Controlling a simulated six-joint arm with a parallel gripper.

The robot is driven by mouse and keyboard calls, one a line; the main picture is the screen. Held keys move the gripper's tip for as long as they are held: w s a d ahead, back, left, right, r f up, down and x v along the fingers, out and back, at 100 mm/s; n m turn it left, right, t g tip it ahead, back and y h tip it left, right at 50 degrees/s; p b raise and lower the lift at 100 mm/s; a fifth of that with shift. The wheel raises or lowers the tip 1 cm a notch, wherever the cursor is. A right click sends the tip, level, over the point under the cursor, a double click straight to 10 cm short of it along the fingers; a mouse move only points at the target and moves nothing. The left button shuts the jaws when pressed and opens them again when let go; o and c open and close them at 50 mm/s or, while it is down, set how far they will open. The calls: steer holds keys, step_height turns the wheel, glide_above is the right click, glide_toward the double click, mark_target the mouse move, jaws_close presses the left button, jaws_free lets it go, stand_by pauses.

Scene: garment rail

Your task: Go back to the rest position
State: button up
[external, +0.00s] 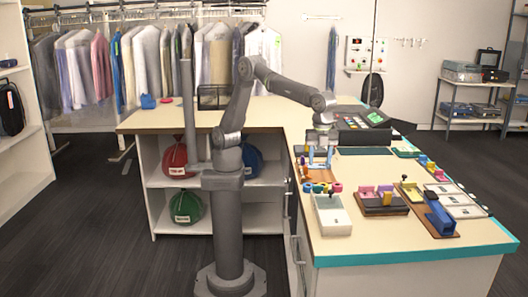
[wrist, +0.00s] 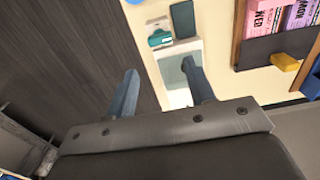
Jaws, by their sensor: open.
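My gripper (external: 319,158) hangs over the left part of the counter in the external view, with my arm bent down to it from the left. In the wrist view both fingers of my gripper (wrist: 160,90) stand well apart with nothing held between them. Beyond the fingers lies a white tray (wrist: 179,53), partly hidden by the right finger. The white tray also shows at the near counter edge in the external view (external: 331,222).
The counter (external: 400,245) carries a wooden holder with pink blocks (external: 384,206), a blue item (external: 438,215) and a keypad device (external: 362,116). A garment rail (external: 150,12) stands behind. Red, green and blue bags fill the shelves below. Dark floor lies open at left.

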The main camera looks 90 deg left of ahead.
step_height(320, 180, up, 7)
glide_above(318, 186)
step_height(318, 186, down, 18)
steer(key=shift+a+r, duration=0.15)
steer(key=shift+r, duration=0.1)
steer(key=n, duration=0.4)
steer(key=shift+r, duration=0.1)
steer(key=n, duration=0.4)
steer(key=shift+n, duration=0.4)
steer(key=n, duration=0.3)
steer(key=shift+n, duration=0.4)
steer(key=n, duration=0.4)
